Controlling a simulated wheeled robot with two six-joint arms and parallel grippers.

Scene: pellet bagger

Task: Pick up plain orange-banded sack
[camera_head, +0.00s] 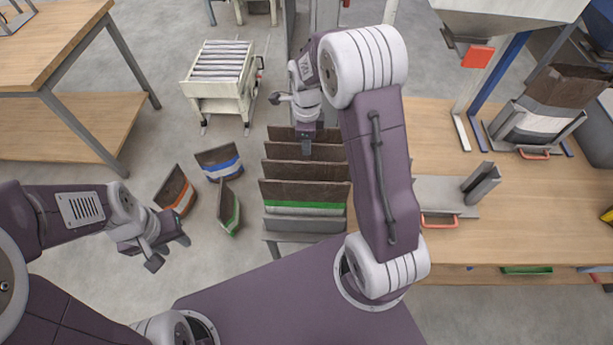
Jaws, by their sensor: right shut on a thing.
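A brown sack with an orange band (177,193) stands tilted on the floor at the left, beyond my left gripper. My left gripper (168,250) is open and empty, apart from that sack. My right gripper (306,150) is at the row of brown sacks in the middle, shut on the top edge of one brown sack (280,150) near the back of the row. The band of this held sack is hidden by the sacks in front. The front sack of the row has a green band (300,207).
A blue-banded sack (220,162) and a green-banded sack (229,208) are on the floor left of the row. A wooden workbench (520,230) with metal fixtures is at the right. A white roller cart (220,80) stands behind; a wooden table (50,40) is at the far left.

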